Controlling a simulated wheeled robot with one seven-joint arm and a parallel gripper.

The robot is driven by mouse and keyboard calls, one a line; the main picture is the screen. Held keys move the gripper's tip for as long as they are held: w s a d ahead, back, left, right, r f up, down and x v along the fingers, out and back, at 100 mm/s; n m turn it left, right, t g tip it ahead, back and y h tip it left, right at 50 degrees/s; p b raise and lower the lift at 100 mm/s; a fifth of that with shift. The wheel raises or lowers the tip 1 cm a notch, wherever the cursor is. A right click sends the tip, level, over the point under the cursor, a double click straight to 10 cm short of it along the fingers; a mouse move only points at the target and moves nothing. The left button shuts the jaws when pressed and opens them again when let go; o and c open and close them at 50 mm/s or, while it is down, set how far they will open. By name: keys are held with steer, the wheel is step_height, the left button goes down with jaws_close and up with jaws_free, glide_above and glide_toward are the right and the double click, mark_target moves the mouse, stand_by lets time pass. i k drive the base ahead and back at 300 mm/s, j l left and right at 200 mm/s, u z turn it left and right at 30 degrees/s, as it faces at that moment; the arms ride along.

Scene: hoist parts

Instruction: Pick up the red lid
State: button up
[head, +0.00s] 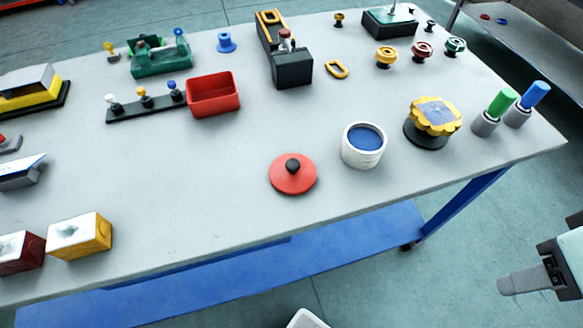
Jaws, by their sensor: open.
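The red lid (284,180) is a flat round disc with a black knob (292,165) on top. It lies flat on the grey table, near the middle of the front edge, in the head view. Just right of it stands a white round pot (363,157) with a blue inside, apart from the lid. My gripper (502,285) is partly in view at the lower right, off the table's front side and well away from the lid. It is open, and nothing shows in it. Part of it is cut off by the picture edge.
The table (180,190) is clear left of the lid. Right of the pot are a yellow scalloped part (433,117) and green (501,101) and blue (535,95) handles. Behind are a red bin (213,97) and a black block (291,72). A yellow box (80,238) stands front left.

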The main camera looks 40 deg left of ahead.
mark_target(290, 174)
steer(key=k+j, duration=0.2)
steer(key=k+j+u, duration=0.25)
steer(key=j+u, duration=0.25)
steer(key=k+j+u, duration=0.1)
steer(key=j+u, duration=0.15)
steer(key=j, duration=0.2)
steer(key=u, duration=0.9)
